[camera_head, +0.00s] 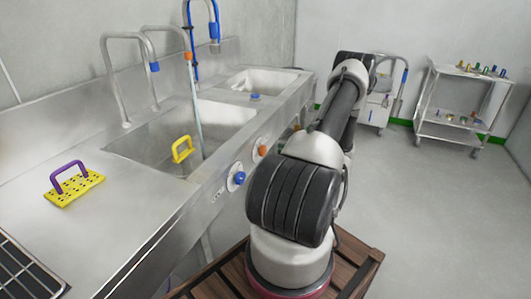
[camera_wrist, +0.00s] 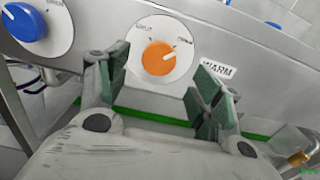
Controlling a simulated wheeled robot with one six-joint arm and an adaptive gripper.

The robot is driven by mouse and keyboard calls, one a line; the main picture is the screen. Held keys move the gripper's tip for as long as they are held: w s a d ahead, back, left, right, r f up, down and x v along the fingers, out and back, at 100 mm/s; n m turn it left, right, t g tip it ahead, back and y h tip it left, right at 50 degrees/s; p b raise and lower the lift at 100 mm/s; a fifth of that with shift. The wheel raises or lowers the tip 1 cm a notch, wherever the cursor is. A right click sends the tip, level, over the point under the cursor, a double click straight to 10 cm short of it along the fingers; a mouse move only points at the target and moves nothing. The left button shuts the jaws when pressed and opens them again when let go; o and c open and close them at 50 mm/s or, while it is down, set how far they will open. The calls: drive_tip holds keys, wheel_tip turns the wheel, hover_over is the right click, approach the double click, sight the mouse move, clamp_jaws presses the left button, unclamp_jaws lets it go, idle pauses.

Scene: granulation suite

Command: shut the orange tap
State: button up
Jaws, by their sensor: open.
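The orange tap (camera_wrist: 159,59) is a round knob on a white dial with a pointer mark, on the steel front of the sink unit; the dial lettering is too blurred to read. A "WARM" label is to its right in the wrist view. In the head view the orange tap (camera_head: 262,150) shows beside my arm. My gripper (camera_wrist: 161,82) is open and empty, its green-padded fingers to either side of and below the knob in the wrist view. I cannot tell if a finger touches the panel. In the head view my arm hides the gripper.
A blue tap (camera_wrist: 27,22) is left of the orange one. The sink basin (camera_head: 135,149) holds a yellow-handled item (camera_head: 182,149). A yellow perforated block with a purple handle (camera_head: 73,186) lies on the counter. A trolley (camera_head: 462,100) stands at the back right; the floor before it is clear.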

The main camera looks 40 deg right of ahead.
sight(265, 151)
drive_tip(key=x, duration=0.6)
drive_tip(key=shift+a, duration=0.1)
drive_tip(key=c, duration=1.1)
